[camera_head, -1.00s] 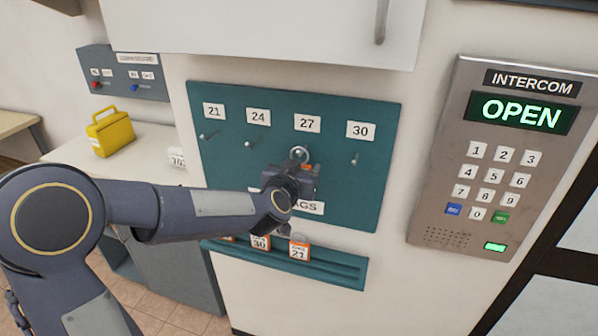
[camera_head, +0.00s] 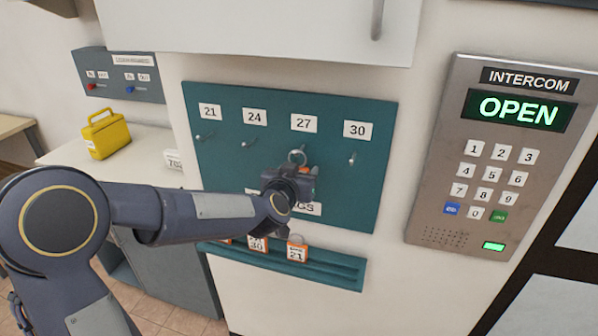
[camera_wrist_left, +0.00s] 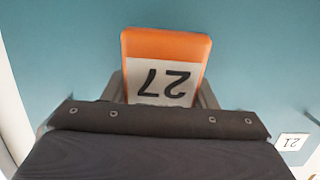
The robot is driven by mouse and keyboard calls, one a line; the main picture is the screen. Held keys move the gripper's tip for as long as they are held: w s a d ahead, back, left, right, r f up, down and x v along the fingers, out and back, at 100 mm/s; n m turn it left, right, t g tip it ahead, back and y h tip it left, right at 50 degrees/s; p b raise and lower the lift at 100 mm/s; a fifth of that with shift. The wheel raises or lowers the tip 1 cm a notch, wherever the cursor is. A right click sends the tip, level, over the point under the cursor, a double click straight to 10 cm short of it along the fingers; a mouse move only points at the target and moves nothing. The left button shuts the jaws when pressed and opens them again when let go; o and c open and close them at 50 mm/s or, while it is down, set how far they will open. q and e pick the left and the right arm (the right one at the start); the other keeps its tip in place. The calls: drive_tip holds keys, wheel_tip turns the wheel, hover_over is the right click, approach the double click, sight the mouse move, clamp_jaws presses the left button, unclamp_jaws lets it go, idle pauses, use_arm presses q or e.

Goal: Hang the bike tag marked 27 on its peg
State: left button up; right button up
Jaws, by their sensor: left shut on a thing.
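The bike tag marked 27 (camera_wrist_left: 163,68) is orange with a white label, upside down in the left wrist view. Its orange edge (camera_head: 305,170) and metal ring (camera_head: 297,156) show above the gripper in the head view. My left gripper (camera_head: 290,180) is shut on the tag, its fingers (camera_wrist_left: 162,95) on either side. The teal board (camera_head: 215,180) carries number labels; the 27 label (camera_head: 303,123) is just above the ring. The peg below that label is hidden behind the ring and gripper; I cannot tell whether the ring is around it. My right gripper is not in view.
Pegs under 21 (camera_head: 204,137), 24 (camera_head: 247,143) and 30 (camera_head: 352,159) are bare. Tags marked 30 (camera_head: 257,243) and 21 (camera_head: 297,252) stand on the teal ledge (camera_head: 335,274). An intercom (camera_head: 425,190) is at the right, a cabinet (camera_head: 250,35) above.

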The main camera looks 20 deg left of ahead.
use_arm(q)
drive_tip(key=o, duration=1.1)
drive_tip(key=shift+c, duration=0.2)
drive_tip(key=shift+s, duration=0.1)
drive_tip(key=s+a+g+h, duration=0.1)
drive_tip(key=s+g+h, duration=0.3)
drive_tip(key=s, duration=1.6)
drive_tip(key=s+a+f+n+g, duration=0.1)
drive_tip(key=s+f+g, duration=0.2)
drive_tip(key=s, duration=0.5)
drive_tip(key=s+a+f+n+g, duration=0.1)
drive_tip(key=s+f+g, duration=0.2)
drive_tip(key=s+f, duration=0.2)
drive_tip(key=s, duration=0.3)
drive_tip(key=shift+s+a+f+y, duration=0.3)
drive_tip(key=shift+s+f+y, duration=0.05)
drive_tip(key=shift+s+y, duration=0.05)
